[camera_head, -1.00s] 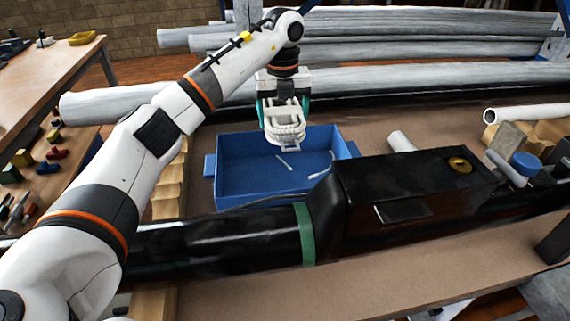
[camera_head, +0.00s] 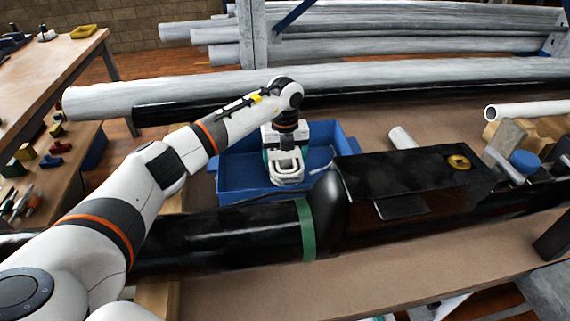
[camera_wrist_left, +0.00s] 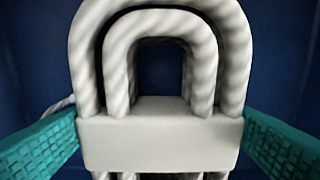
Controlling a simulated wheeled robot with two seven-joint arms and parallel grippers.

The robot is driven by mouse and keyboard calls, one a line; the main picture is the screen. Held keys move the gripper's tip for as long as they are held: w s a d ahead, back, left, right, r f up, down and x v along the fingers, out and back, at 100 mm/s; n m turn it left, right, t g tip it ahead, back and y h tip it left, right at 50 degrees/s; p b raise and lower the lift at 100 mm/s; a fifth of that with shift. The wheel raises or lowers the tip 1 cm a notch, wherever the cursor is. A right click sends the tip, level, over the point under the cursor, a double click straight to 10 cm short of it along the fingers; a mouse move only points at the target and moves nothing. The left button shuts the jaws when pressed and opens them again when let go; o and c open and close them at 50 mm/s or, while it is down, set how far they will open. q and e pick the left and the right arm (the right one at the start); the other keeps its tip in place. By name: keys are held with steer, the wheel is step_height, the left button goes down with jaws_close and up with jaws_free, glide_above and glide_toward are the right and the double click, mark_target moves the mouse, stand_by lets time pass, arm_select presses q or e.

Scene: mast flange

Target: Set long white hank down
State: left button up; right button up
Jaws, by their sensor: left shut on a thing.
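The long white hank (camera_head: 287,168) is a looped bundle of white rope. In the left wrist view the hank (camera_wrist_left: 160,135) shows thick twisted loops passing through a pale band. My left gripper (camera_head: 284,158) is shut on it, with a teal finger pad at each side of the band. The gripper and hank are down at the blue tray (camera_head: 232,188), over its inside. The wrist view shows dark blue behind the loops. I cannot tell whether the hank touches the tray floor. My right gripper is not in view.
A black pipe (camera_head: 220,234) with a green band lies in front of the tray, joined to a black box (camera_head: 410,175). A large grey pipe (camera_head: 400,76) runs behind. A short white tube (camera_head: 402,138) lies to the tray's right. Bare bench shows along the front.

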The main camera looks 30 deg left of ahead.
mark_target(285, 156)
arm_select(q)
step_height(285, 156, down, 3)
steer(key=shift+r, duration=0.15)
steer(key=o, duration=1)
step_height(285, 156, up, 12)
steer(key=shift+r+b, duration=0.1)
steer(key=shift+b, duration=0.3)
steer(key=shift+r, duration=0.1)
